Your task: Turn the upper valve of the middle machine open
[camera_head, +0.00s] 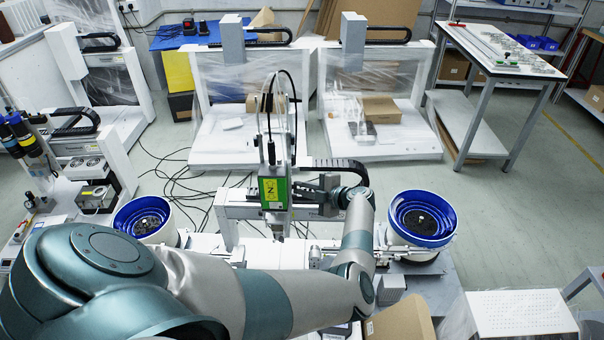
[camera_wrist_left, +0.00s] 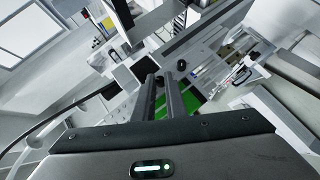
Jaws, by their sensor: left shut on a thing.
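The middle machine is the gantry with a green screwdriver unit (camera_head: 273,188), upright at the centre of the head view. My left arm crosses in from the left and bends up on the right of this machine. My left gripper (camera_head: 305,191) is beside the green unit, partly hidden by dark parts. In the left wrist view, the two dark fingers of my left gripper (camera_wrist_left: 162,74) are close together in front of the green housing (camera_wrist_left: 191,101). They are shut on a small part, likely the upper valve, which is mostly hidden between them. My right gripper is not in view.
Blue bowl feeders stand on the left (camera_head: 146,218) and right (camera_head: 423,219) of the machine. A black cable chain (camera_head: 335,165) runs just above my wrist. An open cardboard box (camera_head: 402,320) is in front at the right. Cables lie on the floor behind.

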